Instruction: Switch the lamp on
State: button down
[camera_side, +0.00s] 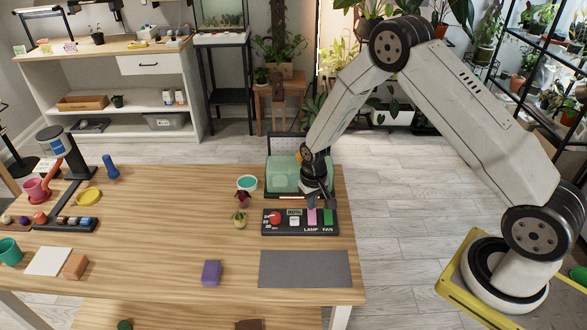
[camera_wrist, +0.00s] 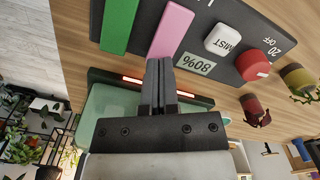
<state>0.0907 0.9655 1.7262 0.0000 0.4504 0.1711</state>
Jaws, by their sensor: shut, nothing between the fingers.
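The control panel (camera_side: 268,229) is a dark board on the wooden table. The pink LAMP switch (camera_side: 312,217) is a long flat bar between the white MIST button (camera_side: 294,220) and the green FAN switch (camera_side: 328,217). My gripper (camera_side: 318,202) points down at the panel's back edge. In the wrist view my shut, empty fingertips (camera_wrist: 159,64) are at the near end of the pink switch (camera_wrist: 172,27) and hide part of it. I cannot tell whether they touch it. Which way the switch is pressed is unclear.
A green translucent box (camera_side: 284,174) stands close behind the panel, beside my gripper. A grey mat (camera_side: 305,268) lies bare in front.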

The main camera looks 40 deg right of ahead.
jog(key=shift+f, duration=0.45)
dwell(0.5)
jog(key=shift+r, duration=3.5)
jog(key=s+a+r+n+t, duration=0.1)
jog(key=s+a+r, duration=0.1)
jog(key=s+r, duration=0.4)
jog(key=s+a+r+n+t, duration=0.1)
jog(key=s+a+r+n, duration=0.1)
jog(key=s+r, duration=0.5)
jog(key=s, duration=0.4)
jog(key=shift+t, duration=0.3)
